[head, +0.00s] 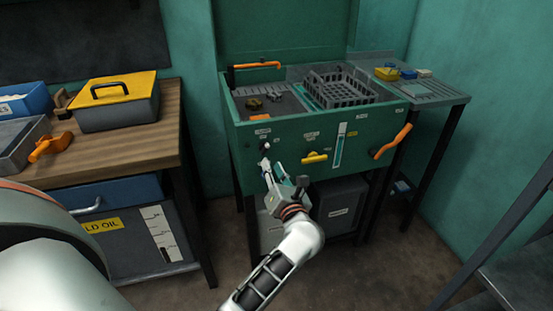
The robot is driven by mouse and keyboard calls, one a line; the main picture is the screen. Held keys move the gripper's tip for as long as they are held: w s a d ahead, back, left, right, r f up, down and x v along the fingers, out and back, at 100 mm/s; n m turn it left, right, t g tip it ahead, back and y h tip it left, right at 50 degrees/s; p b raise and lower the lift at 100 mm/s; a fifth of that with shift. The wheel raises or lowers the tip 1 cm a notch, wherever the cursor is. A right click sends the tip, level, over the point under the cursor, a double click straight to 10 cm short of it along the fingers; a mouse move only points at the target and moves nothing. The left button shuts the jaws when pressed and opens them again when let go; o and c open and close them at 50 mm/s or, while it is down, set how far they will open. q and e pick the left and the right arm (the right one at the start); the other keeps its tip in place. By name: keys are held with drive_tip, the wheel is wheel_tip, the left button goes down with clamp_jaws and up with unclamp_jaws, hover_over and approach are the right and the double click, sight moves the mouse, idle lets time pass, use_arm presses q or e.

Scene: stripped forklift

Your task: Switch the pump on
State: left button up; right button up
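The green parts washer (350,145) stands against the wall with its lid up. Its front panel has a small dark switch (265,146) with a white label at the left, a yellow handle (315,158), a level gauge (339,145) and an orange lever (391,142). My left gripper (273,172) is in front of the panel's left part, its tips just below the switch. I cannot tell whether it touches the switch or how far its fingers are apart. The switch's position is too small to read. My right gripper is out of view.
A wooden bench (120,150) at left bears a yellow-lidded toolbox (115,100), a blue bin (22,103) and an orange tool (50,146). Grey containers (341,203) stand under the washer. A side shelf (425,92) adjoins it at right. A dark metal frame (500,245) is at lower right.

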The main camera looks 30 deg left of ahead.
sight(265, 151)
use_arm(q)
drive_tip(key=x, duration=0.7)
drive_tip(key=shift+r, duration=0.1)
clamp_jaws()
